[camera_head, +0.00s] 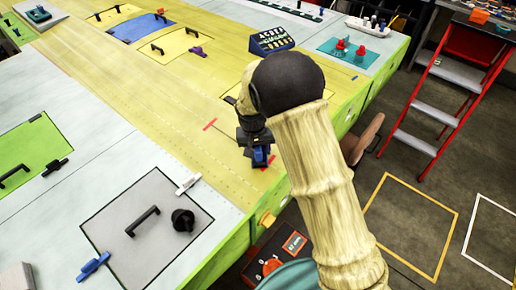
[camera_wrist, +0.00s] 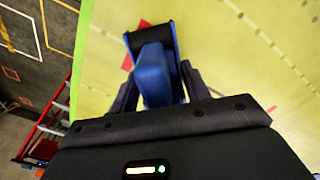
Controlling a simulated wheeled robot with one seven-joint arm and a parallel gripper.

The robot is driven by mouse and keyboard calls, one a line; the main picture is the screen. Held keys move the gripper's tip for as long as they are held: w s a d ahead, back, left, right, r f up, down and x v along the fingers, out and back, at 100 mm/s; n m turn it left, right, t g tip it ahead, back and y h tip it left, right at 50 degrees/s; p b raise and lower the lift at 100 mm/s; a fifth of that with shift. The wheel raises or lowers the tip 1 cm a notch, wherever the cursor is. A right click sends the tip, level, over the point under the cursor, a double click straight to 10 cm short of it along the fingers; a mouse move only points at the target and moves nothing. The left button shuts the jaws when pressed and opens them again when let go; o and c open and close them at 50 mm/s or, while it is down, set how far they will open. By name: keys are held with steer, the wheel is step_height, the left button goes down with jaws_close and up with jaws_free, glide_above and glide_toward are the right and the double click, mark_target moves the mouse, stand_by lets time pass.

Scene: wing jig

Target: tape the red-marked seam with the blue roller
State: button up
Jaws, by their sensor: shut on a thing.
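The blue roller (camera_head: 261,156) is in my gripper (camera_head: 257,145), low over the yellow-green wing skin (camera_head: 175,110) near its right edge. In the wrist view the roller's blue body (camera_wrist: 153,75) sits between the dark fingers of my gripper (camera_wrist: 158,92), with a black drum at its far end. Whether the drum touches the skin, I cannot tell. One red mark (camera_head: 210,125) lies left of the gripper. Another red mark (camera_head: 271,160) is beside the roller, by the edge. The wrist view shows a red mark (camera_wrist: 127,62) partly hidden by the roller.
A blue rack (camera_head: 271,40) stands on the far part of the table. A grey panel (camera_head: 130,225) with a black handle and a dark knob (camera_head: 183,220) is at the front left. A red step ladder (camera_head: 440,110) stands on the floor at right.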

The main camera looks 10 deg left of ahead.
steer(key=shift+f, duration=0.25)
steer(key=shift+w+a+r, duration=0.1)
steer(key=shift+w+a, duration=0.35)
steer(key=shift+a, duration=0.3)
steer(key=shift+w+a, duration=0.45)
steer(key=shift+a, duration=0.25)
steer(key=shift+w+a+p, duration=0.25)
steer(key=shift+w+a, duration=0.2)
steer(key=shift+a, duration=0.3)
steer(key=shift+w+a+p, duration=0.2)
steer(key=shift+w+a, duration=0.25)
steer(key=shift+a, duration=0.3)
steer(key=shift+a, duration=0.1)
steer(key=shift+w+a+p, duration=0.15)
steer(key=shift+w+a, duration=0.3)
steer(key=shift+a, duration=0.3)
steer(key=shift+w+a+p, duration=0.15)
steer(key=shift+w+a, duration=0.25)
steer(key=shift+a, duration=0.3)
